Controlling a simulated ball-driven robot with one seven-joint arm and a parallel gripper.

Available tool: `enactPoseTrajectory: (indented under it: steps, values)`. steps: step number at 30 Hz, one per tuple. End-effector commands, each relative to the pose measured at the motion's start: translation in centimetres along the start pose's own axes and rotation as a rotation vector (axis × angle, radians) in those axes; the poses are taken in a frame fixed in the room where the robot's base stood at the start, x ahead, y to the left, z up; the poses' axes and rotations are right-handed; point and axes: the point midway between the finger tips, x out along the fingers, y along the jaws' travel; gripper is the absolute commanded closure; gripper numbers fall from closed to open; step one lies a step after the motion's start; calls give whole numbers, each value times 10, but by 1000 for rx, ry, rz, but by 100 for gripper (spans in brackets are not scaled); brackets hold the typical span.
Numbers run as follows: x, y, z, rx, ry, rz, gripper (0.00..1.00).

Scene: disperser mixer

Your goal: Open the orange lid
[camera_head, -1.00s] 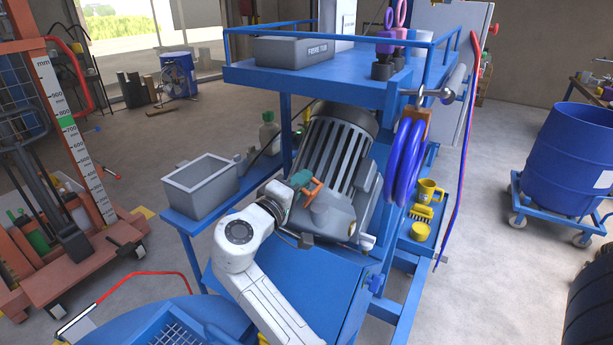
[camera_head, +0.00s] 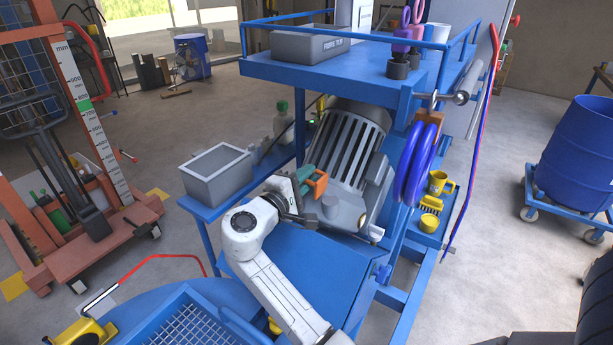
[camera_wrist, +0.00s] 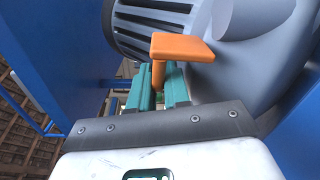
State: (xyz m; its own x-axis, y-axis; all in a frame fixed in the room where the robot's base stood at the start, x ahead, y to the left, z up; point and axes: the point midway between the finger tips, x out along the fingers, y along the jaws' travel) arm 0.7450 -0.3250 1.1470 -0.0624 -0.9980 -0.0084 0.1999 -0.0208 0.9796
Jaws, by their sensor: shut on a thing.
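The orange lid (camera_head: 318,184) is beside the grey motor housing (camera_head: 345,205) in the head view. In the wrist view the orange lid (camera_wrist: 182,47) is a flat, tilted plate on a short stem, close against the grey housing. I cannot tell from these views how it joins the housing. My gripper (camera_head: 305,178) has teal fingers, seen up close in the wrist view (camera_wrist: 158,85). They are shut on the lid's stem, just below the plate. The lid's far side and whatever lies under it are hidden.
A blue shelf (camera_head: 290,70) with a grey tub (camera_head: 308,46) stands above the motor. A grey bin (camera_head: 217,174) sits on a side table at left. Blue coiled hose (camera_head: 415,165) hangs at right. Open floor (camera_head: 480,240) lies right of the machine.

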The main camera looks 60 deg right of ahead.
Motion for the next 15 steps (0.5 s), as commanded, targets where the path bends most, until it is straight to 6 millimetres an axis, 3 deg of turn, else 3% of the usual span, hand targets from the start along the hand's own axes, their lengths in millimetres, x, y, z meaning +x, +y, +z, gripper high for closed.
enactPoseTrajectory:
  steps: [7,8,13,15]
  values:
    - [-2,7,-4,7,13,9,100]
    - [-2,7,-4,7,13,9,81]
    - [-2,4,-3,5,10,6,65]
    - [-1,3,-2,4,9,4,63]
